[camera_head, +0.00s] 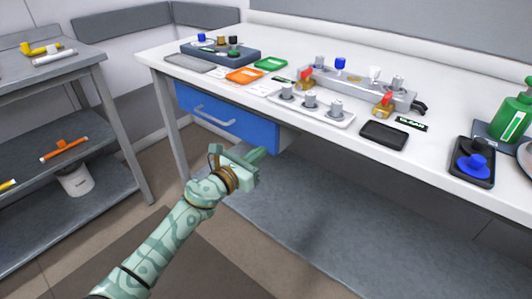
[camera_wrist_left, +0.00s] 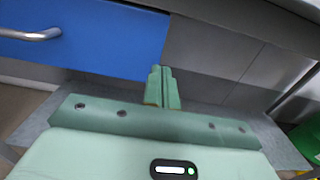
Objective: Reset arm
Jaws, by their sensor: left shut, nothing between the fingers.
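My left gripper (camera_head: 258,156) is shut and empty. It is in the air in front of the white workbench, below the level of its top and to the right of the blue drawer (camera_head: 228,116). In the left wrist view its closed fingers (camera_wrist_left: 162,88) point toward the space under the bench, with the drawer (camera_wrist_left: 85,38) at the upper left. The left arm (camera_head: 165,237) reaches in from the lower left of the head view. My right gripper does not show in either view.
The white bench top (camera_head: 325,138) holds a grey manifold (camera_head: 357,88), a white tray with metal parts (camera_head: 310,108), a black tray (camera_head: 384,135) and a green bottle (camera_head: 512,120). A grey side table (camera_head: 70,66) stands left. Floor between is clear.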

